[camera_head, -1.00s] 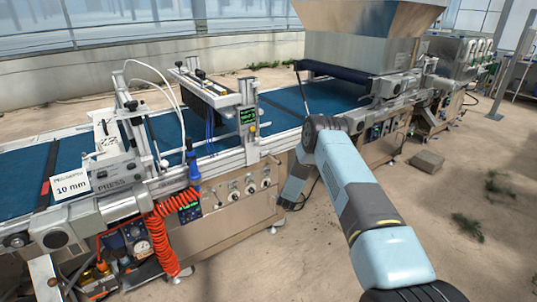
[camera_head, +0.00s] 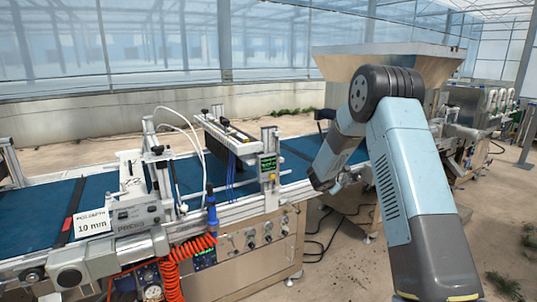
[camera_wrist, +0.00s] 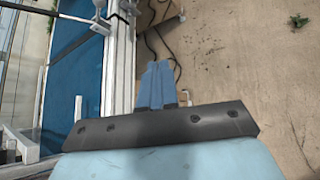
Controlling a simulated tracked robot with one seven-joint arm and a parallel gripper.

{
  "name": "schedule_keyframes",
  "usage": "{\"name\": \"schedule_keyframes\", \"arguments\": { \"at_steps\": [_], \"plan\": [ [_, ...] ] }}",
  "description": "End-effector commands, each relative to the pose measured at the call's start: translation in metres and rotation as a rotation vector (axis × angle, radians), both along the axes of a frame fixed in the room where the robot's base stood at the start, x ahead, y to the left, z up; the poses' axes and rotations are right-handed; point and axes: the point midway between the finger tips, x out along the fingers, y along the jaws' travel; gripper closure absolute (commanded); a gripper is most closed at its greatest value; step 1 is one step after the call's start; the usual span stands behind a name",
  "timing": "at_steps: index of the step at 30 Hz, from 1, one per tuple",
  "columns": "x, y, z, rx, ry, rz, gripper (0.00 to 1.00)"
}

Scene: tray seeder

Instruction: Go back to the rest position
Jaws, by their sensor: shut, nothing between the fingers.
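My gripper (camera_wrist: 158,72) shows in the wrist view as two blue fingers held together, with nothing between them. It points down over the gap between the machine's right edge and the bare floor. In the head view my arm is raised and bent, with its forearm reaching down and left beside the conveyor; the fingers cannot be made out clearly there. The tray seeder's conveyor belt (camera_head: 40,212) is blue and runs across the head view.
A metal hopper (camera_head: 335,64) stands behind my arm. A green display (camera_head: 268,163) sits on the machine's middle post. A red coiled hose (camera_head: 172,280) hangs at the front left. Bare sandy floor (camera_wrist: 240,70) lies right of the machine, with dark cables near the gripper.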

Motion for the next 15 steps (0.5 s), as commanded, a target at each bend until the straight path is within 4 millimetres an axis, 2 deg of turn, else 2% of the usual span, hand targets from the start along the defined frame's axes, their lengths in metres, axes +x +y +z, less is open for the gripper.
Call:
{"name": "schedule_keyframes", "arguments": {
  "at_steps": [1, 6, 15],
  "plan": [
    [-0.009, -0.005, 0.022, 0.025, -0.024, -0.043, 1.00],
    [-0.046, -0.020, 0.078, 0.115, -0.085, -0.193, 1.00],
    [-0.125, -0.040, 0.159, 0.295, -0.188, -0.449, 1.00]
  ]
}}
